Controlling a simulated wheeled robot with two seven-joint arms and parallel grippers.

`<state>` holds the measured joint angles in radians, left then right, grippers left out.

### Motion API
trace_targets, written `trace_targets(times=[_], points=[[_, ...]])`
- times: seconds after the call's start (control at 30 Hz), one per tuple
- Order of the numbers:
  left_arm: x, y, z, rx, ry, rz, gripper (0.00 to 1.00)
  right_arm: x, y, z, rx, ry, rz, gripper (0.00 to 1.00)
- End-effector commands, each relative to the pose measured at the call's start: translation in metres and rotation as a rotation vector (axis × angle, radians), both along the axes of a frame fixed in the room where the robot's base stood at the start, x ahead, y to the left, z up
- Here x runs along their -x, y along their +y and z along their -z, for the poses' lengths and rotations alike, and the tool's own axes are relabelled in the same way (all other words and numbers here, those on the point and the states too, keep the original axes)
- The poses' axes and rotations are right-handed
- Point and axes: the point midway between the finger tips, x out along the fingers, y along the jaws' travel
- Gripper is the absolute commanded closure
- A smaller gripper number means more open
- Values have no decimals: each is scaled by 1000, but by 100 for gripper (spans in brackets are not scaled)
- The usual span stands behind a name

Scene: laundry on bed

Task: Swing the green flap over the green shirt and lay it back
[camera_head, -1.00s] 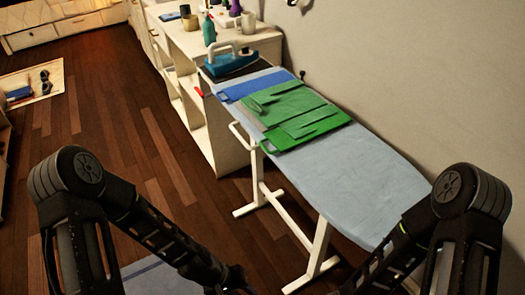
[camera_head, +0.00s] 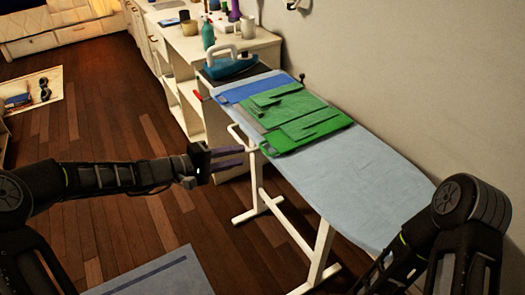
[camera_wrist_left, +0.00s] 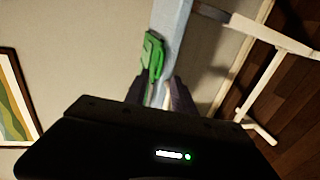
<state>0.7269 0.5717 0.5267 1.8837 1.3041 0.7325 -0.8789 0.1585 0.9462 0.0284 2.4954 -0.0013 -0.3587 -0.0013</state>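The green shirt (camera_head: 305,130) lies partly folded on the light blue ironing board (camera_head: 370,190), with narrow green folded pieces (camera_head: 275,94) on top towards its far end. I cannot tell for sure which piece is the flap. My left gripper (camera_head: 242,157) is open and empty, left of the board and near the shirt's near left corner, apart from it. In the left wrist view the shirt (camera_wrist_left: 152,57) shows beyond the two spread fingers. My right arm reaches down at the lower right; its gripper is out of view.
A blue cloth (camera_head: 256,86) lies beyond the shirt, and a teal iron (camera_head: 229,66) stands at the board's far end. White board legs (camera_head: 262,195) stand below. A white shelf unit (camera_head: 200,110) is behind, a wall at right. The board's near half is bare.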

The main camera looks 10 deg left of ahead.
Motion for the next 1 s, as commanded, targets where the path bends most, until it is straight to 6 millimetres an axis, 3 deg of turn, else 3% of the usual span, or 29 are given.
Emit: trace_targets(times=[0.5,0.87,1.0], points=[[-38,-54,15,0,0,2,69,0,0,-7,0,0,0,100],[-43,-59,17,-1,0,0,69,0,0,-7,0,0,0,100],[-43,-59,17,-1,0,0,79,0,0,-7,0,0,0,100]])
